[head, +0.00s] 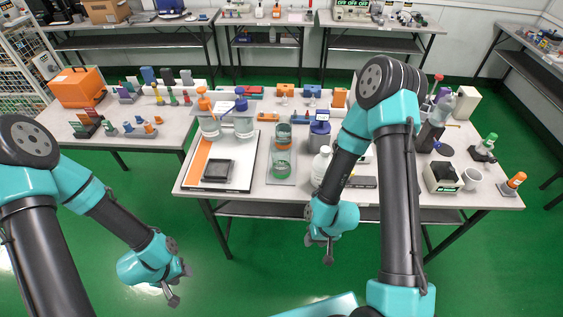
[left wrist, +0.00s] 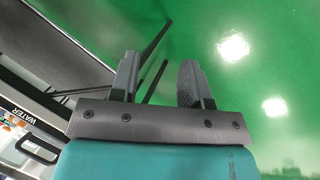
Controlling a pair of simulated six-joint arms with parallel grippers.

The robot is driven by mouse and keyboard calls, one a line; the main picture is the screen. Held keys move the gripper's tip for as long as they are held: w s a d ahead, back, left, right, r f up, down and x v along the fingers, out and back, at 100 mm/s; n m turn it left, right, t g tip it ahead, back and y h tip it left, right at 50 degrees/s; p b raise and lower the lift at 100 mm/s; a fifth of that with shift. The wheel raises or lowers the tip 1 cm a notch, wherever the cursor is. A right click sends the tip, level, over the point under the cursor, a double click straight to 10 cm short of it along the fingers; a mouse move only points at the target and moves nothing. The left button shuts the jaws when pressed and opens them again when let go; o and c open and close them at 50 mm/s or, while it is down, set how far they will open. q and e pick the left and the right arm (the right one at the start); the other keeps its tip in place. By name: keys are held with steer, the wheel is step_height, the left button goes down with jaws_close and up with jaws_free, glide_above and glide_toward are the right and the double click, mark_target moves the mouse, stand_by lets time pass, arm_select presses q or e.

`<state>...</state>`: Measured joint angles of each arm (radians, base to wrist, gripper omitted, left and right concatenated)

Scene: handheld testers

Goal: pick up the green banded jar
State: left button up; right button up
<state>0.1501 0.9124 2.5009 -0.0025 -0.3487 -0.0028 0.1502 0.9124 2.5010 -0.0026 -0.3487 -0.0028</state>
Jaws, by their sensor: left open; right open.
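A clear jar with a green band (head: 281,166) stands upright on a grey mat (head: 281,180) near the front middle of the centre table in the head view. My left gripper (head: 176,286) hangs in front of the table, low and left of the jar, open and empty. In the left wrist view its two fingers (left wrist: 160,85) are apart with green floor beyond. My right gripper (head: 326,248) is open in front of the table edge, right of and nearer than the jar.
Left of the jar is a white and orange board (head: 196,165) with a dark grey device (head: 217,170) and orange- and blue-capped bottles (head: 242,122). A white bottle (head: 320,166) stands just right, partly close to my right arm.

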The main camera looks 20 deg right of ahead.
arm_select(q)
steer(key=o, duration=1.1)
steer(key=shift+w, duration=0.1)
